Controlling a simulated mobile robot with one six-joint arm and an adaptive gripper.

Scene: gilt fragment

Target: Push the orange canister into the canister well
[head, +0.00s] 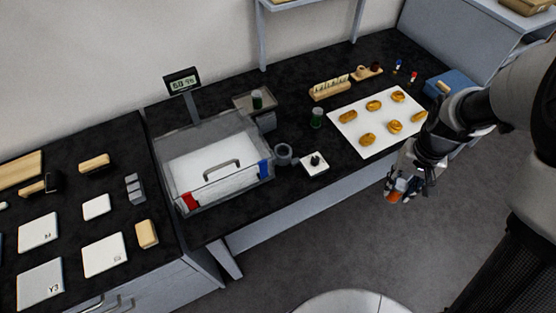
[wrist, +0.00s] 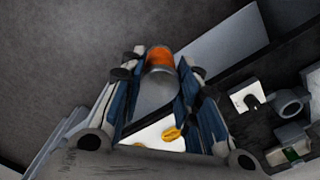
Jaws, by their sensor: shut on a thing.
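My gripper (head: 399,187) is shut on the orange canister (head: 396,197), out over the floor in front of the bench's right part. In the wrist view the canister (wrist: 160,58) sits between the fingertips, with an orange band and a grey body. A grey round open-topped holder (head: 283,154), which looks like the canister well, stands on the black bench right of the clear box. It also shows at the right of the wrist view (wrist: 289,101). The gripper is well apart from it, to its right and nearer the camera.
A clear lidded box (head: 225,187) with a handle stands left of the holder. A small white block with a dark knob (head: 314,163) is beside the holder. A white sheet (head: 363,121) with several gold pieces and a blue box (head: 447,86) lie right. Open floor is in front.

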